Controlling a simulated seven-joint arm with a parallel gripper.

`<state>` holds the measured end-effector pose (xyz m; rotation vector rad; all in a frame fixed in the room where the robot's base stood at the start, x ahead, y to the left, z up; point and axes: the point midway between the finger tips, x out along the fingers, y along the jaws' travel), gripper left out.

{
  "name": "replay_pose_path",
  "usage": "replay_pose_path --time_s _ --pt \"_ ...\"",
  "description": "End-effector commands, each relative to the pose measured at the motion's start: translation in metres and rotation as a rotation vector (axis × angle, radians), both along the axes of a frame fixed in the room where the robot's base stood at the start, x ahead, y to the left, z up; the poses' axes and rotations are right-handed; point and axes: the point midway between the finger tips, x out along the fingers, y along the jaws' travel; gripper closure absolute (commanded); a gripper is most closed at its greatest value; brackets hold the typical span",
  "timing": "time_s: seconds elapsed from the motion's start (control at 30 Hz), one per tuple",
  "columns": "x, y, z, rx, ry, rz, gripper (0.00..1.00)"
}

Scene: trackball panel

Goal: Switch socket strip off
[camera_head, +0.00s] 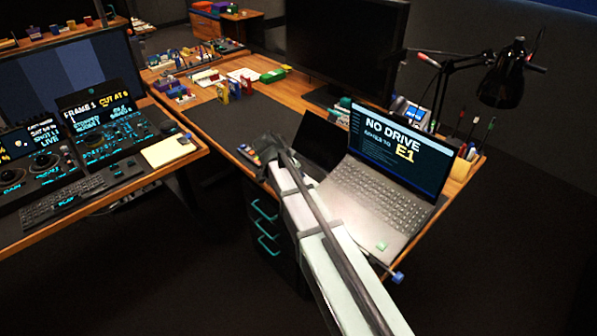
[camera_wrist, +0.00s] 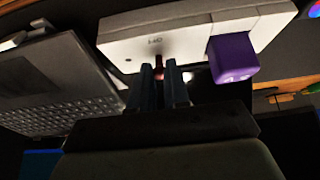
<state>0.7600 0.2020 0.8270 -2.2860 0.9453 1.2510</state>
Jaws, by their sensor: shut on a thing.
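In the wrist view a long white casing (camera_wrist: 205,38) lies across the top, with small dark lettering on its face. It may be the socket strip, but no outlets show clearly. My gripper (camera_wrist: 163,70) reaches up to its near edge. The two dark fingers are close together, with a small reddish part (camera_wrist: 158,72) between the tips. A bright spot shows just right of them. I cannot tell if the reddish part is a switch. In the head view my arm extends over the desk left of the laptop, and its end hides what lies under it.
A purple cube (camera_wrist: 232,58) sits right of my fingers, against the casing. An open laptop (camera_head: 375,195) stands right of my arm and also shows at left in the wrist view (camera_wrist: 60,85). A lamp (camera_head: 502,75) stands at the back right.

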Motion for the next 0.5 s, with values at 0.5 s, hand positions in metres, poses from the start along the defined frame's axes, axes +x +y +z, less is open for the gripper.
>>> replay_pose_path --time_s 0.5 --pt "-0.0056 0.006 -0.0043 -0.146 -0.145 0.001 1.0"
